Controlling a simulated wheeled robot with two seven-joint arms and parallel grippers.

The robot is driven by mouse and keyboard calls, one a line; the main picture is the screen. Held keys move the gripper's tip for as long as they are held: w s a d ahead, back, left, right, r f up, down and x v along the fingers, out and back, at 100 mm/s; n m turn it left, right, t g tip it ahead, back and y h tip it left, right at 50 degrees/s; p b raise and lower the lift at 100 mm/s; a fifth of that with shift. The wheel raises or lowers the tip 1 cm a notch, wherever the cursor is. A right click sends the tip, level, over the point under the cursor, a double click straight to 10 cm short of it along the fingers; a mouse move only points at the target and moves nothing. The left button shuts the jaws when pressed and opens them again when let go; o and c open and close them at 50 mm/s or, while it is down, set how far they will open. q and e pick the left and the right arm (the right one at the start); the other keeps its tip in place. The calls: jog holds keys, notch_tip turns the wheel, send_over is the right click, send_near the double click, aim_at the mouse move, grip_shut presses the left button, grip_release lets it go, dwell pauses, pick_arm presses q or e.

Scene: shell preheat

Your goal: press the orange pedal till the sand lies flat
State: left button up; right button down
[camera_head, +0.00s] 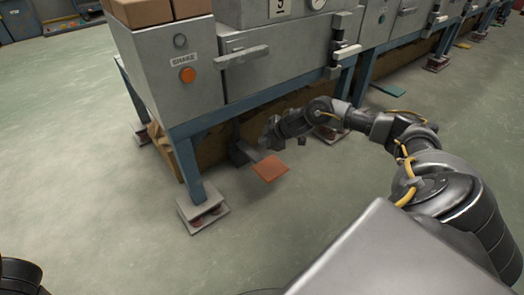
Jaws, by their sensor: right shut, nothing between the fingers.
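The orange pedal (270,168) is a flat square plate low over the floor, under the front edge of the grey machine. My right arm reaches in from the right, and its gripper (268,138) is shut and empty just behind and above the pedal, close to the machine's underside. A gap seems to show between the gripper and the pedal, but I cannot tell how high it is. No sand shows in this view. My left gripper is not in view; only a dark piece of my own body shows at the bottom left.
The grey machine (180,110) has an orange button (187,75) under a "SHAKE" label and stands on blue legs (190,168) with padded feet (203,207). Cardboard boxes (140,12) sit on top. A green plate (387,90) lies farther right. The floor at left is clear.

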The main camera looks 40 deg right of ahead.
jog(key=b, duration=0.4)
send_over(265, 160)
notch_tip(265, 160, down, 4)
jog(key=shift+a+f, duration=0.1)
jog(key=shift+a, duration=0.05)
jog(key=shift+f, duration=1.15)
dwell(0.5)
jog(key=shift+f, duration=0.1)
jog(key=shift+f, duration=0.3)
